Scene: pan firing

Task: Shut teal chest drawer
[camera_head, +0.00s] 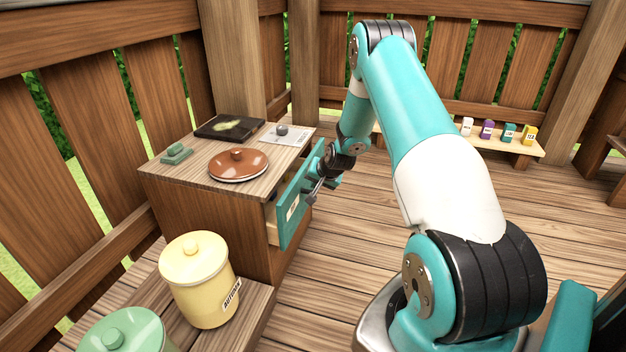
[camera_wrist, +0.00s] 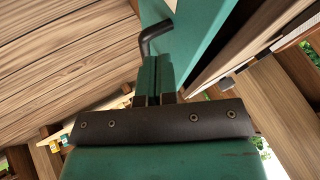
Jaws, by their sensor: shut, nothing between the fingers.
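The wooden chest (camera_head: 215,205) stands at left centre in the head view. Its drawer with a teal front (camera_head: 292,212) is pulled partly out, and pale drawer side shows behind the front. In the wrist view the teal front (camera_wrist: 205,42) runs down from the top, with a dark gap between it and the wood at right. A dark bent handle (camera_wrist: 156,36) sticks out from the front. My gripper (camera_head: 322,186) is shut and empty beside the outer face of the front. Its closed fingers (camera_wrist: 154,62) are close to the handle; I cannot tell whether they touch.
On the chest top are a brown lid (camera_head: 238,166), a dark plate (camera_head: 229,127), a small green block (camera_head: 176,154) and a card with a grey knob (camera_head: 288,134). A yellow jar (camera_head: 197,282) stands in front. A low shelf (camera_head: 512,146) holds small coloured containers. The deck between is clear.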

